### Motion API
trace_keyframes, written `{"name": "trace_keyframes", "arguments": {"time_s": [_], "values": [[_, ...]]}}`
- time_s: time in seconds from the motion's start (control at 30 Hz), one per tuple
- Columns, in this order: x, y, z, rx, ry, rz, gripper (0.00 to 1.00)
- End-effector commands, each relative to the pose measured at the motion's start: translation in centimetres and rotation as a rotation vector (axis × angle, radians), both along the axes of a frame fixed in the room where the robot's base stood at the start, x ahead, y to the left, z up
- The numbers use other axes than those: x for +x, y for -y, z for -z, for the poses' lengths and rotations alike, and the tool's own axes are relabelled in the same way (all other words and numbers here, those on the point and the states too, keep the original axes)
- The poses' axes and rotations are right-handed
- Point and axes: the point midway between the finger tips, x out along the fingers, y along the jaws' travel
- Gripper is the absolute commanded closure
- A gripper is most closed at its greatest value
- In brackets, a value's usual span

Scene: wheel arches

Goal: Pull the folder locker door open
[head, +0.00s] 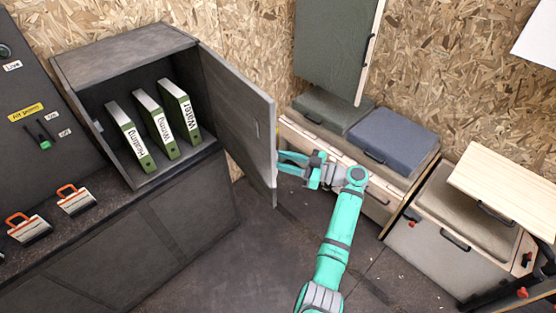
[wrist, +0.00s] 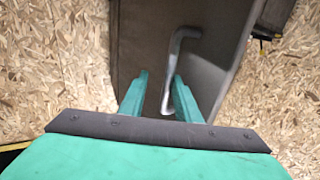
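The folder locker (head: 125,50) is a dark grey box on a counter at the left. Its grey door (head: 235,105) stands wide open, swung out from the locker's right side. Several green folders (head: 165,125) stand inside in plain sight. My gripper (head: 280,163) is at the door's outer face, near its free edge; the door partly hides the fingertips. In the wrist view, the door (wrist: 140,35) carries a grey bar handle (wrist: 178,50). My fingers (wrist: 160,80) are apart, with the lower part of the handle showing between them. Contact with it cannot be told.
Floor (head: 235,260) is clear before the locker.

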Motion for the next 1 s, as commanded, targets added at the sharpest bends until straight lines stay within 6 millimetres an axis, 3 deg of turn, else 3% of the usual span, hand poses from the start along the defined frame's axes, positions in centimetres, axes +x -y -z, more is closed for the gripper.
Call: {"name": "trace_keyframes", "arguments": {"time_s": [0.37, 0.8, 1.0], "values": [[-0.4, 1.0, 0.0, 0.001, 0.0, 0.003, 0.7], [-3.3, 8.1, 0.0, 0.001, 0.0, 0.005, 0.7], [-4.0, 9.9, 0.0, 0.0, 0.0, 0.003, 0.7]]}}
